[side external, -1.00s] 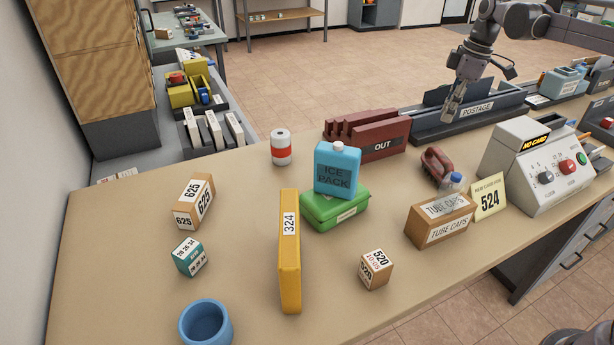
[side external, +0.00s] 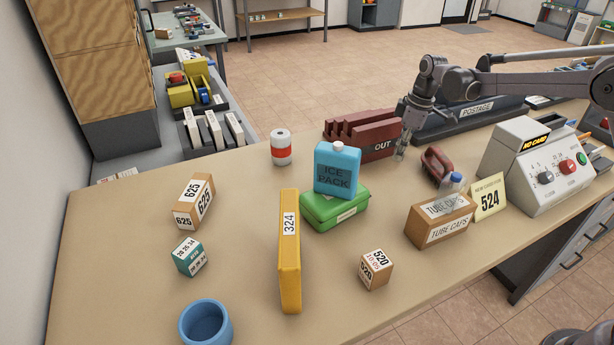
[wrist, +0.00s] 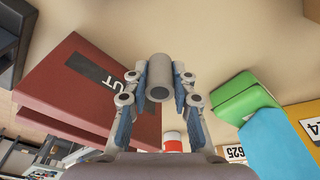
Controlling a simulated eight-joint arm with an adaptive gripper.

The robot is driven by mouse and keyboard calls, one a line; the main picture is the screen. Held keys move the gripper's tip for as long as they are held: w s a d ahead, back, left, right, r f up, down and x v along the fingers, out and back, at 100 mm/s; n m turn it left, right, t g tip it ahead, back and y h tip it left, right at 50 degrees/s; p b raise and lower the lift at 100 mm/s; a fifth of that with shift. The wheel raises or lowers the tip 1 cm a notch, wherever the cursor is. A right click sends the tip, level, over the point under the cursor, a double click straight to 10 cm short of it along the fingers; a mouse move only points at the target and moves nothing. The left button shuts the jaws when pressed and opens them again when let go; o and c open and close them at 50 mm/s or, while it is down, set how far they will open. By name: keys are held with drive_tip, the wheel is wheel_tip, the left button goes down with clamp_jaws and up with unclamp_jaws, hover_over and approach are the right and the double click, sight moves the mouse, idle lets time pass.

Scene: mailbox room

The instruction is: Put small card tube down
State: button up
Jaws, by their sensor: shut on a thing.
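My gripper (side external: 401,148) is just right of the dark red OUT tray, close above the table in the side external view. In the wrist view my gripper (wrist: 160,80) is shut on the small card tube (wrist: 159,72), a short grey-brown cylinder between its two fingers. The tube's round end faces the wrist camera. In the side external view the tube is too small and too covered by the fingers to make out clearly. I cannot tell whether it touches the table (side external: 245,215).
The OUT tray (side external: 352,143) stands close to my gripper. A blue ice pack (side external: 337,170) sits on a green box (side external: 325,210). Bare table lies between these things.

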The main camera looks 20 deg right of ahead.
sight(384, 174)
drive_tip(key=shift+w+a+f, duration=0.65)
drive_tip(key=shift+a+f, duration=0.1)
drive_tip(key=shift+a, duration=0.2)
drive_tip(key=shift+f, duration=1.95)
drive_tip(key=shift+f, duration=0.15)
drive_tip(key=o, duration=0.8)
drive_tip(key=shift+c, duration=0.2)
drive_tip(key=r, duration=0.4)
drive_tip(key=s+d+r, duration=0.1)
drive_tip(key=r, duration=0.7)
drive_tip(key=shift+s+d+r, duration=0.15)
